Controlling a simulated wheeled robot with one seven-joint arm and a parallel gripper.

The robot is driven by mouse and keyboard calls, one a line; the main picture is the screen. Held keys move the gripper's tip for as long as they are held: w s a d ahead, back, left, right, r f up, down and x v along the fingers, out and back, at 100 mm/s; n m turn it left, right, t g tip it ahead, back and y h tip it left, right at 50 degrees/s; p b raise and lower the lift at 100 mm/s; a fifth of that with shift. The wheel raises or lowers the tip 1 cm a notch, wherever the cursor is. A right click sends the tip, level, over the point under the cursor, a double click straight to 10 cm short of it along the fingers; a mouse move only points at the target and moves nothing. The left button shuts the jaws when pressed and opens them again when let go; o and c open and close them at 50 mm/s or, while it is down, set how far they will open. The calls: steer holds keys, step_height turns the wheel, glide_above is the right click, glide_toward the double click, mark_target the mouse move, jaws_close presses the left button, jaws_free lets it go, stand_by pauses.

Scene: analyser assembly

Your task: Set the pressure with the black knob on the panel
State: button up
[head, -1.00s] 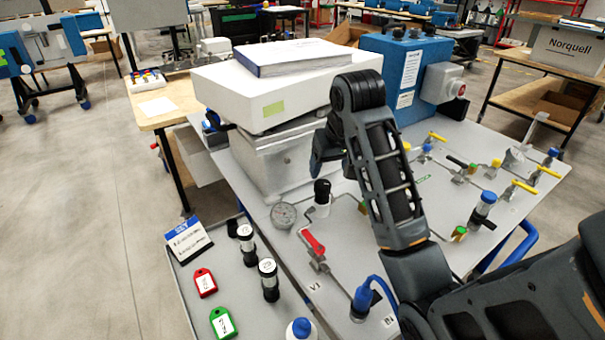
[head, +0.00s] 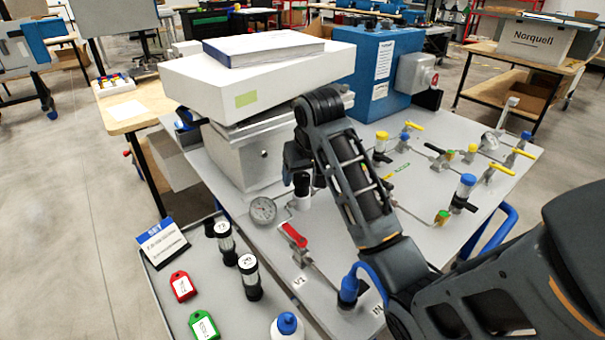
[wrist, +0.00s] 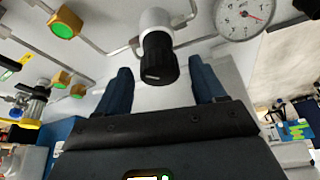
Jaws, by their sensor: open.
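The black knob (head: 302,183) stands on a white regulator body on the grey panel (head: 232,185), beside a round pressure gauge (head: 263,210). In the wrist view the knob (wrist: 158,62) shows between the two dark fingers of my gripper (wrist: 160,70), with a gap on each side. The gauge (wrist: 243,14) is at the upper right there, with a red needle. My gripper (head: 297,165) is open and empty, close to the knob. In the head view it partly hides the knob. A card marked SET (head: 162,243) stands on the tray; its smaller text is unreadable.
A red-handled valve (head: 294,236) and a blue-capped fitting with a hose (head: 348,290) lie in front of the knob. A white box (head: 240,95) stands close behind. Several yellow-handled valves (head: 500,167) are at the right. The tray holds vials and tags.

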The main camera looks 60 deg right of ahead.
steer(key=c, duration=1.1)
steer(key=shift+o, duration=0.2)
steer(key=p, duration=0.1)
steer(key=m+p, duration=0.1)
steer(key=shift+w+a+r+p, duration=0.1)
steer(key=shift+r+p, duration=0.2)
steer(key=shift+p, duration=0.05)
steer(key=shift+f+m+g+h+p, duration=0.1)
steer(key=shift+m+g+h+p, duration=0.2)
steer(key=shift+m+p, duration=0.4)
steer(key=shift+f+m, duration=0.15)
steer(key=shift+m, duration=0.25)
steer(key=o, duration=1.1)
steer(key=shift+c, duration=0.2)
